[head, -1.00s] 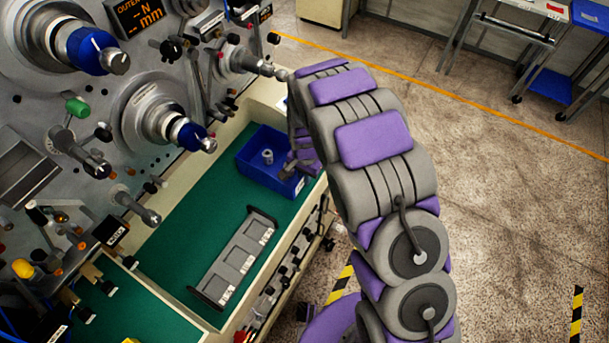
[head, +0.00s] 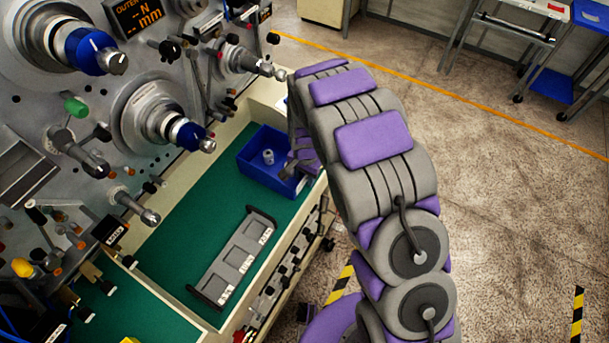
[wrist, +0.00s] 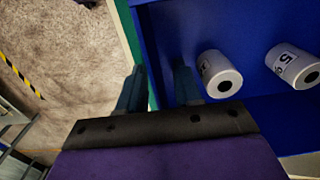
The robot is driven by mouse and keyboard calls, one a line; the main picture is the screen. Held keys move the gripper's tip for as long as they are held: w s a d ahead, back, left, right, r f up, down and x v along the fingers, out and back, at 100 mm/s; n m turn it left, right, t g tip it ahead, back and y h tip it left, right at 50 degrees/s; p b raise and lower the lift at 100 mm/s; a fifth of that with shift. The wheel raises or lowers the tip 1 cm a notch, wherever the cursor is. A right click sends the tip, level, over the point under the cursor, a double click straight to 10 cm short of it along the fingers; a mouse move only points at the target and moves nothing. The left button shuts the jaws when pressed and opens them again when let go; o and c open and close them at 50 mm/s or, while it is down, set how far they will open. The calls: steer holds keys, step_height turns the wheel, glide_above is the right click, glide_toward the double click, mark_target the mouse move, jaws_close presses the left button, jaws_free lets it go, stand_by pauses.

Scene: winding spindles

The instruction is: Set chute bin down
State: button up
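The chute bin is an open blue bin (head: 250,177) standing at the far right corner of the green work surface (head: 165,240). In the wrist view, the bin (wrist: 165,30) fills the right side and holds two white cylinders with dark holes and labels (wrist: 220,76) (wrist: 292,66). My gripper (wrist: 158,78) is at the bin's near wall, one finger outside it and one inside. The fingers are spread, with green surface showing between the outer finger and the wall. In the head view, my arm hides part of the bin's right side and most of the gripper.
A grey three-pocket tray (head: 238,262) lies on the green surface in front of the bin. The machine panel with spindles (head: 160,115) rises at the left. A cream ledge (head: 262,290) borders the surface on the right. Open floor (head: 500,200) lies beyond my arm.

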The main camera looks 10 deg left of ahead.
step_height(320, 180, up, 12)
steer(key=shift+r+p, duration=0.1)
steer(key=shift+p, duration=0.3)
